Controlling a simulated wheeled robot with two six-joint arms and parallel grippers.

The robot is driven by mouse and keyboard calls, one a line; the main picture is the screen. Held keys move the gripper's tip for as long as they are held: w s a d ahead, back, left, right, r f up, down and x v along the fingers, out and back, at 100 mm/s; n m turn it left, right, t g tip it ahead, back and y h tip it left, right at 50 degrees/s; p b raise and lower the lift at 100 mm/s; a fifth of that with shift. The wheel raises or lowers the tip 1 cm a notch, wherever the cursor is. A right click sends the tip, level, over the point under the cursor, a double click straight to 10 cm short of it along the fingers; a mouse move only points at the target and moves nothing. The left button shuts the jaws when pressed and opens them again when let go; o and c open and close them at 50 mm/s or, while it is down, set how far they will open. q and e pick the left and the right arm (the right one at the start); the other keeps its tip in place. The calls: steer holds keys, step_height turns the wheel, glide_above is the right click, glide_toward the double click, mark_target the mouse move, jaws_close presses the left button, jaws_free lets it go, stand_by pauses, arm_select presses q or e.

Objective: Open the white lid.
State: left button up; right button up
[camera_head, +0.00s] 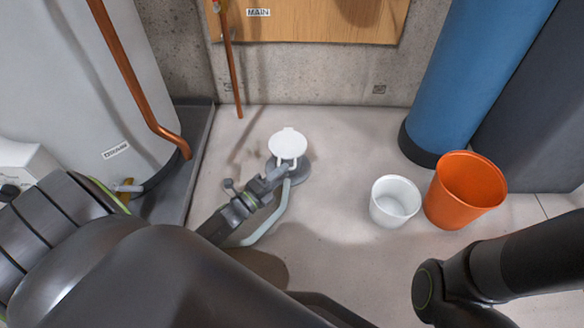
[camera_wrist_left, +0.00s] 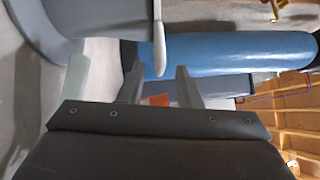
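The white lid (camera_head: 287,145) is a small round disc with a tab at its far side and two short arms at its near side. It sits above a round grey base (camera_head: 299,171) on the floor. In the left wrist view the lid (camera_wrist_left: 159,45) appears as a thin white edge, with its end between and just beyond my fingertips. My left gripper (camera_head: 280,172) is at the near side of the lid, partly over the base. Its two fingers (camera_wrist_left: 158,75) are apart with nothing clearly gripped; contact with the lid cannot be told. My right gripper is out of view.
A grey hose (camera_head: 268,224) runs from the base toward me. A white bucket (camera_head: 395,202) and an orange bucket (camera_head: 466,190) stand to the right. A blue cylinder (camera_head: 470,80) stands behind them, and a white tank (camera_head: 75,75) with copper pipe stands left.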

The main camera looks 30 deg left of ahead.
mark_target(288, 148)
arm_select(q)
steer(key=b+x, duration=0.1)
steer(key=x, duration=0.3)
steer(key=shift+w, duration=0.3)
steer(key=shift+d, duration=0.1)
jaws_close()
